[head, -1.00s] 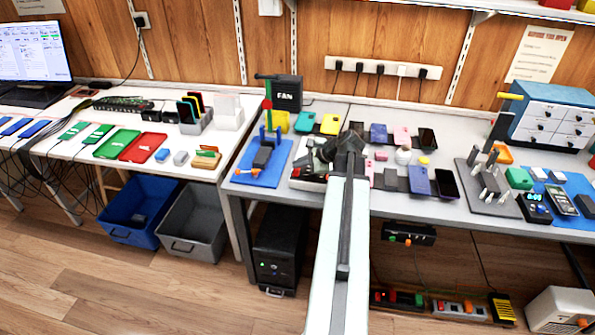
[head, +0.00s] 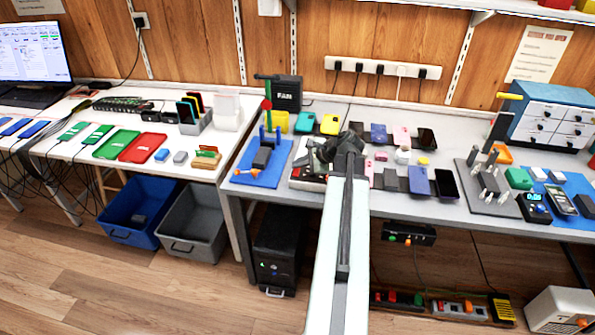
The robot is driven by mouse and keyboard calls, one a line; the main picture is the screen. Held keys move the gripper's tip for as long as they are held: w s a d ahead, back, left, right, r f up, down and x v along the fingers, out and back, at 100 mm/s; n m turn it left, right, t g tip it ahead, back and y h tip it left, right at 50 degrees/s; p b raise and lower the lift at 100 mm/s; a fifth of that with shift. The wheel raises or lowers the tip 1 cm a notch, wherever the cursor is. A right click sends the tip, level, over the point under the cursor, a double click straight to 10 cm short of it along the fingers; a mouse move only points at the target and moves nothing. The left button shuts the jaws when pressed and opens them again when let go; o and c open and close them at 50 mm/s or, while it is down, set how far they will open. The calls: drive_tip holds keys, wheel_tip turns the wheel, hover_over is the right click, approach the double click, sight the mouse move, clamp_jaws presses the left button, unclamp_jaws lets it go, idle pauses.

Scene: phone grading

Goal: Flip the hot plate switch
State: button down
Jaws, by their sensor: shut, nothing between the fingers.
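A low black and pale device with a red part (head: 307,173), which looks like the hot plate, sits on the grey bench just right of the blue mat. My arm reaches over the bench and covers its right side. My gripper (head: 318,158) is a dark shape at the arm's end, low over or beside this device. Its fingers are shut with nothing seen between them. I cannot tell whether it touches the device. I cannot make out the switch on it; it is hidden or too small.
A blue mat (head: 283,174) with a stand lies left of the device. A black fan box (head: 287,93) stands behind. Several phones lie right of my arm, near a grey peg block (head: 478,200). A box with coloured knobs (head: 409,233) hangs under the bench.

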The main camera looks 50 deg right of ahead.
sight(299, 176)
drive_tip(key=shift+f, duration=0.1)
idle(0.3)
drive_tip(key=shift+f+b, duration=0.3)
drive_tip(key=shift+b, duration=0.1)
drive_tip(key=shift+f, duration=0.2)
drive_tip(key=shift+r, duration=0.1)
idle(0.5)
drive_tip(key=shift+s+r+p, duration=0.1)
drive_tip(key=shift+r+p, duration=0.3)
drive_tip(key=shift+r, duration=0.1)
drive_tip(key=shift+r, duration=0.1)
drive_tip(key=r+p, duration=0.4)
drive_tip(key=p, duration=0.1)
drive_tip(key=shift+s+a+r, duration=0.2)
drive_tip(key=shift+a+r, duration=0.15)
drive_tip(key=shift+r, duration=0.05)
